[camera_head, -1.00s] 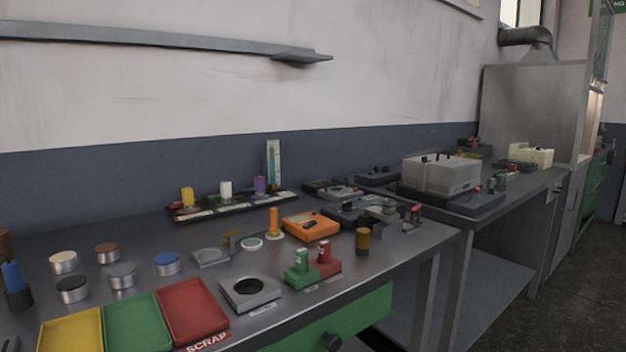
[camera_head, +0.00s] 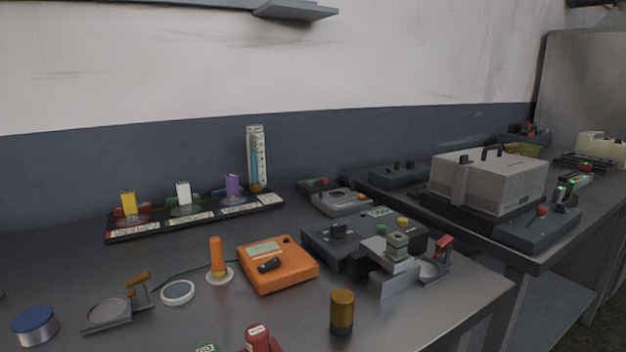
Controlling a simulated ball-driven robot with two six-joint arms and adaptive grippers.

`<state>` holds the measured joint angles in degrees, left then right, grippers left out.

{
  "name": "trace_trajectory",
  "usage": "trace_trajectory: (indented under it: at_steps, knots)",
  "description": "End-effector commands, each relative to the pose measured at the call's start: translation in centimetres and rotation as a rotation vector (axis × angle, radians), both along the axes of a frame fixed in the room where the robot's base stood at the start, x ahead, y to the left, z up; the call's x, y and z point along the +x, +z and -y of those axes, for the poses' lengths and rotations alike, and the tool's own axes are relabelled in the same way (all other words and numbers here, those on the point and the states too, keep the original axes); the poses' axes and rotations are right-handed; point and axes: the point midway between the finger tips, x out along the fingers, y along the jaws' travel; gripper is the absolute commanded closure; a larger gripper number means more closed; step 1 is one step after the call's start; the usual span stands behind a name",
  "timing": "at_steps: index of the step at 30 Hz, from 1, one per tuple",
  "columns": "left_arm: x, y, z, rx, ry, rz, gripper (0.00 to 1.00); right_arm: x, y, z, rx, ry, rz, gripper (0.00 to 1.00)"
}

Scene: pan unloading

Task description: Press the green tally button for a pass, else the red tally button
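The red tally button (camera_head: 258,338) shows at the bottom edge of the head view. Its red post has a pale label on top, and its base is cut off by the frame. The green tally button (camera_head: 205,348) is to its left, with only a sliver of its top in view. Neither of my grippers is in the picture. An orange meter (camera_head: 277,265) with a small display lies on the bench behind the buttons. I cannot read a pass or fail result on it.
A brown cylinder (camera_head: 342,312) stands right of the red button. A grey device (camera_head: 365,236) with coloured knobs sits behind it. An orange-handled stand (camera_head: 217,262), a round white-rimmed disc (camera_head: 177,292) and a blue-topped puck (camera_head: 35,326) are to the left.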

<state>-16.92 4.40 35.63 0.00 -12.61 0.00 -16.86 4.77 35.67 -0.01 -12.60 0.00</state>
Motion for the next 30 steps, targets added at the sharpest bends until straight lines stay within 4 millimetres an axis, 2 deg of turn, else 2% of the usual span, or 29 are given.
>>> trace_trajectory:
  at_steps: [6, 11, 21, 30]
  knots:
    - [-1.2, 0.0, -0.6, 0.008, -0.002, -0.017, 0.60, -1.6, -0.1, -1.2, 0.014, -0.006, -0.022, 0.50]
    - [-1.3, 0.0, -0.7, 0.008, -0.002, -0.019, 0.60, -1.6, -0.1, -1.0, 0.011, -0.005, -0.023, 0.50]
    - [-0.3, 0.0, -0.3, 0.003, -0.002, -0.003, 1.00, -0.4, 0.0, -0.2, 0.002, -0.001, -0.005, 0.50]
    - [-0.2, 0.0, 0.0, 0.000, 0.000, -0.002, 1.00, -0.4, 0.0, -0.1, 0.001, 0.000, -0.005, 0.50]
